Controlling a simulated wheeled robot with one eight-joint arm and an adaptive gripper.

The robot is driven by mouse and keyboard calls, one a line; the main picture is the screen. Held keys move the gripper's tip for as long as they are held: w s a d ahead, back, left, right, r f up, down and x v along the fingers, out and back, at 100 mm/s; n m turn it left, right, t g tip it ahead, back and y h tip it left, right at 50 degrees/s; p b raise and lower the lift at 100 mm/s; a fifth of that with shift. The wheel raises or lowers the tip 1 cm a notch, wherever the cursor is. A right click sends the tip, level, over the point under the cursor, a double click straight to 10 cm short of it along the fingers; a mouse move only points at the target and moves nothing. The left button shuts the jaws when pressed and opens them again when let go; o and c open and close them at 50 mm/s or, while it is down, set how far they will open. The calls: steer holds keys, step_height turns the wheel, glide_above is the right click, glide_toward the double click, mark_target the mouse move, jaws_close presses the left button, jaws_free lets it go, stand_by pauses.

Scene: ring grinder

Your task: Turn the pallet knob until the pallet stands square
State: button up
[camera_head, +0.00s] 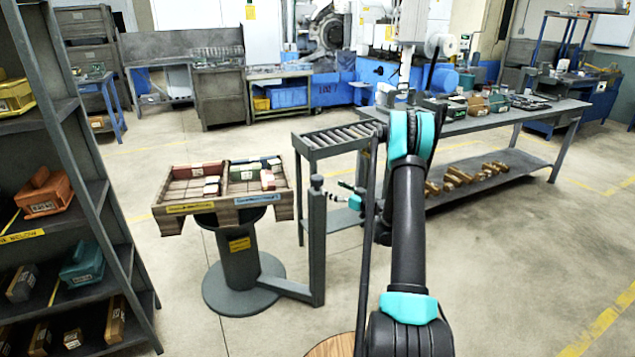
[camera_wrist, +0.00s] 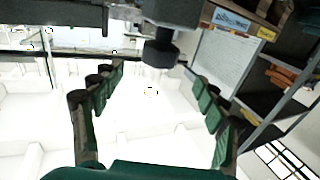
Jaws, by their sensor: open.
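The wooden pallet (camera_head: 228,206) sits on a round grey pedestal, loaded with dark red and green boxes with some white ones. Its front edge slants slightly in the head view; I cannot tell how far from square it is. A grey post (camera_head: 316,240) joined to the pedestal base stands at its right, with the knob (camera_head: 316,181) on top. My gripper (camera_head: 337,194) is just right of the knob, partly hidden by the post and my arm. In the wrist view the dark knob (camera_wrist: 160,52) lies beyond my open, empty fingers (camera_wrist: 165,85), apart from them.
A roller stand (camera_head: 343,137) is close behind the post. A shelf rack (camera_head: 75,185) with bins stands at the left. A long workbench (camera_head: 505,120) with parts runs behind my arm at the right. The floor in front of the pedestal is clear.

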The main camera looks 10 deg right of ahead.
mark_target(318, 180)
steer(key=x, duration=1)
steer(key=shift+c, duration=0.6)
steer(key=c, duration=1)
steer(key=shift+w+d+n+g+y, duration=0.1)
steer(key=shift+n+g+y, duration=0.5)
steer(key=shift+y, duration=0.1)
steer(key=shift+c, duration=0.2)
steer(key=n+g+y, duration=0.3)
steer(key=g, duration=0.1)
steer(key=shift+n+g, duration=0.3)
steer(key=o, duration=1.2)
steer(key=shift+c, duration=0.2)
